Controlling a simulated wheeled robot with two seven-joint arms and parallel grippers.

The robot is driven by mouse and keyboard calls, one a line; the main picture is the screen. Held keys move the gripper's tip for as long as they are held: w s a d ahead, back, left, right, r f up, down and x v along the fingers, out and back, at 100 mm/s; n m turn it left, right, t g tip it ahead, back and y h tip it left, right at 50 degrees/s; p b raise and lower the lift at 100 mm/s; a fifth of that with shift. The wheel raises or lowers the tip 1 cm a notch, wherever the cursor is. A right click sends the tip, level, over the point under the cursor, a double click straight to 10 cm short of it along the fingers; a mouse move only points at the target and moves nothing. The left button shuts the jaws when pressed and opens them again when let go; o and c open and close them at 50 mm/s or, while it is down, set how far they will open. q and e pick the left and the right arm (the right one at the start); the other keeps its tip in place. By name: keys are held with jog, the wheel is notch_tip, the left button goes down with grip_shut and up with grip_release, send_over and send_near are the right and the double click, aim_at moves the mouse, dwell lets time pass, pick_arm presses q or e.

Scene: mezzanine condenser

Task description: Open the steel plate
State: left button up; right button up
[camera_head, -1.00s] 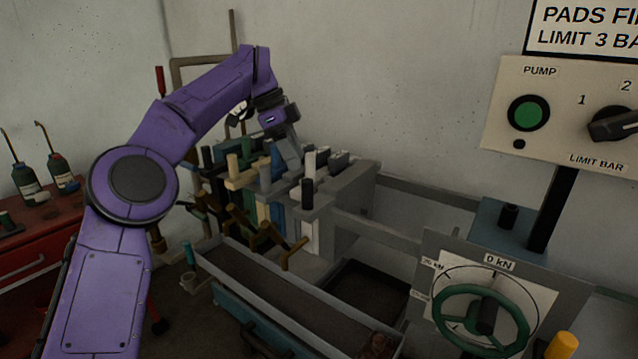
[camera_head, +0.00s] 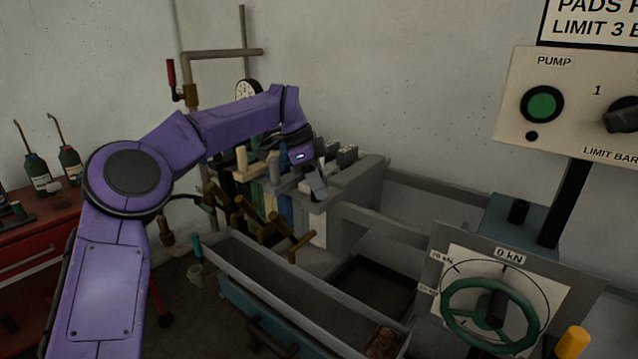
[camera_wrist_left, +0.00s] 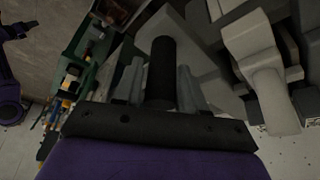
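The steel plate is most likely the grey one with the black upright handle in the plate stack; in the left wrist view it shows as a broad grey surface (camera_wrist_left: 196,62) behind that black handle (camera_wrist_left: 160,72). My left gripper (camera_head: 315,187) is down at the right part of the stack and hides the handle in the head view. In the left wrist view its two grey fingers (camera_wrist_left: 160,88) stand on either side of the handle, very close to it. Whether they press on it cannot be told. My right gripper is not in view.
Several coloured plates with handles (camera_head: 256,180) stand left of the gripper. Brown bent levers (camera_head: 288,247) stick out in front, above a long grey trough (camera_head: 270,285). A green handwheel (camera_head: 490,310) and a pump panel (camera_head: 560,105) are at the right. Two rails (camera_head: 385,225) run rightward, with open room between them.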

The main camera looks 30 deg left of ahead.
pick_arm(q)
grip_shut()
jog(key=shift+d+f+b, duration=0.25)
jog(key=shift+d+b, duration=0.2)
jog(key=shift+b, duration=0.2)
jog(key=s+d+b, duration=0.1)
jog(key=d+b, duration=0.7)
jog(key=d, duration=1)
jog(key=shift+s+r+b, duration=0.2)
jog(key=shift+s+b, duration=0.05)
jog(key=shift+b, duration=0.15)
jog(key=shift+o, duration=2.2)
grip_release()
